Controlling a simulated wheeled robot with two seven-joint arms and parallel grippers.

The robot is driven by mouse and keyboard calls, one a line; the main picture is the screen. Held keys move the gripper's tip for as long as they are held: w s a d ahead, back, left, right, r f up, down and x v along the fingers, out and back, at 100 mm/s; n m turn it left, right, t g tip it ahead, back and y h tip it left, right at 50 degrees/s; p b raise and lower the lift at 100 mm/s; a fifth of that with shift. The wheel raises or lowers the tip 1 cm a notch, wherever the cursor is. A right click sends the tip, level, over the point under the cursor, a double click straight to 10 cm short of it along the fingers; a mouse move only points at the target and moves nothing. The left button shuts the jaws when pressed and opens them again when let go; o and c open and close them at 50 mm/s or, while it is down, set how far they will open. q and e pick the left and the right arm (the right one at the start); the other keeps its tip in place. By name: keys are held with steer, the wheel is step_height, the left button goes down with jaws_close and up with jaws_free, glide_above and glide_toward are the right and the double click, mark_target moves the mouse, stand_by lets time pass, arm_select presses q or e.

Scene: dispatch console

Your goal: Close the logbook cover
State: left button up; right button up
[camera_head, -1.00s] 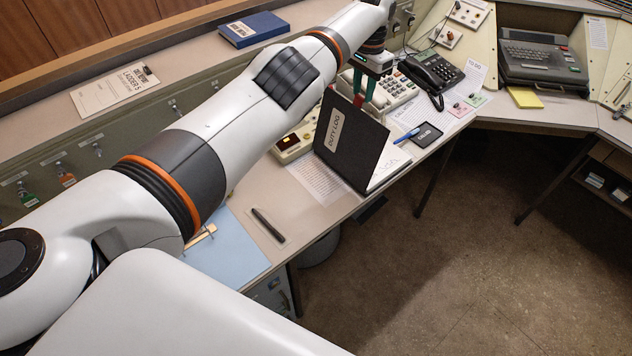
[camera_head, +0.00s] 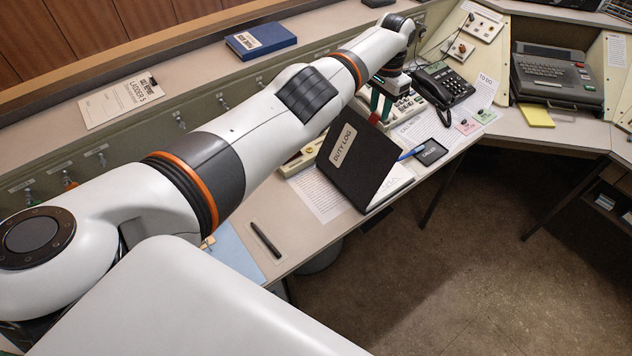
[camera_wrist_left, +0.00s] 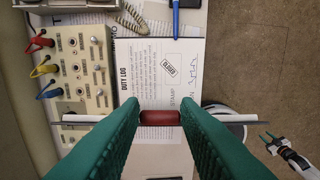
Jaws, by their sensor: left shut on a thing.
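The black logbook cover, labelled DUTY LOG (camera_head: 352,160), stands tilted up over the logbook's white pages (camera_head: 396,181) and leans toward them. In the left wrist view the cover shows nearly edge-on, with the printed page (camera_wrist_left: 160,70) beyond it. My left gripper (camera_head: 380,106) is at the cover's top edge. Its green fingers are shut on a red tab (camera_wrist_left: 160,117) on that edge. Much of the tab is hidden by the fingers in the head view. My right gripper (camera_wrist_left: 269,143) shows small at the right of the left wrist view, away from the logbook, its green fingers apart.
A black stamp pad (camera_head: 431,152) and a blue pen (camera_head: 411,153) lie right of the pages. A telephone (camera_head: 444,84) and a control panel (camera_wrist_left: 80,65) stand close behind. A dark pen (camera_head: 266,240) lies front left. Open floor is right of the desk edge.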

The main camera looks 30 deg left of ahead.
arm_select(q)
steer(key=o, duration=0.6)
steer(key=shift+s+a+r, duration=0.15)
steer(key=shift+s+r, duration=0.1)
steer(key=shift+s, duration=0.05)
steer(key=shift+o, duration=1.4)
steer(key=shift+f, duration=0.15)
arm_select(e)
steer(key=shift+s, duration=0.5)
arm_select(q)
steer(key=shift+w, duration=0.1)
step_height(320, 180, up, 7)
steer(key=p, duration=0.6)
steer(key=shift+p, duration=0.4)
arm_select(e)
step_height(320, 180, up, 7)
steer(key=shift+w+f, duration=0.15)
steer(key=shift+a, duration=0.1)
